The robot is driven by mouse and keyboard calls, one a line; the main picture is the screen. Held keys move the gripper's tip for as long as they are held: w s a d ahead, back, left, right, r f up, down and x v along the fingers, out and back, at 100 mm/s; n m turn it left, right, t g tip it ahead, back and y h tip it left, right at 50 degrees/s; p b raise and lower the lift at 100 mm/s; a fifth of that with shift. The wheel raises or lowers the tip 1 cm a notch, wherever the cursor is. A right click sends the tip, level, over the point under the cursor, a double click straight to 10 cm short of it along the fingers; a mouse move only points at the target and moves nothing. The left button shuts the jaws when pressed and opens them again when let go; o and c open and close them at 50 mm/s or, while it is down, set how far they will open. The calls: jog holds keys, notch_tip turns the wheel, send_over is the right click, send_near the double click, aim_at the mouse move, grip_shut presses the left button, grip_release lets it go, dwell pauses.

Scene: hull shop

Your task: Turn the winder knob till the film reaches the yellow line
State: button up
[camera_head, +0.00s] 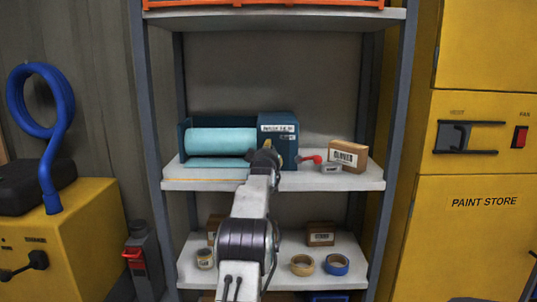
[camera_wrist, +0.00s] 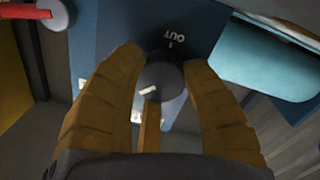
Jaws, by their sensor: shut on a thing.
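The film winder is a dark blue unit with a pale teal film roll (camera_head: 220,141) and a labelled blue housing (camera_head: 282,129) on the middle shelf. A flat tongue of film (camera_head: 215,162) lies in front of the roll. A thin yellow line (camera_head: 205,180) runs along the shelf's front, with pale surface between it and the film edge. The dark round winder knob (camera_wrist: 165,80), with a white mark, sits below an upside-down "OUT" label in the wrist view. My gripper (camera_wrist: 162,62) is shut on it, one yellow finger each side. In the head view, my gripper (camera_head: 265,157) hides the knob.
Right of the winder are a red-handled item (camera_head: 312,159), a small grey box (camera_head: 331,168) and a cardboard box (camera_head: 347,155). Tape rolls (camera_head: 302,265) lie on the lower shelf. Grey shelf posts (camera_head: 398,100) and a yellow paint cabinet (camera_head: 485,240) bound the right side.

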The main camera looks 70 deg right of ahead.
jog(key=m, duration=0.2)
jog(key=f+m, duration=0.1)
jog(key=m, duration=0.1)
jog(key=shift+m+y+p, duration=0.3)
dwell(0.4)
jog(key=shift+w, duration=0.1)
jog(key=o, duration=1.2)
jog(key=shift+r, duration=0.25)
jog(key=shift+a+r, duration=0.15)
jog(key=shift+a, duration=0.15)
jog(key=shift+f+v, duration=0.2)
jog(key=shift+v, duration=5.45)
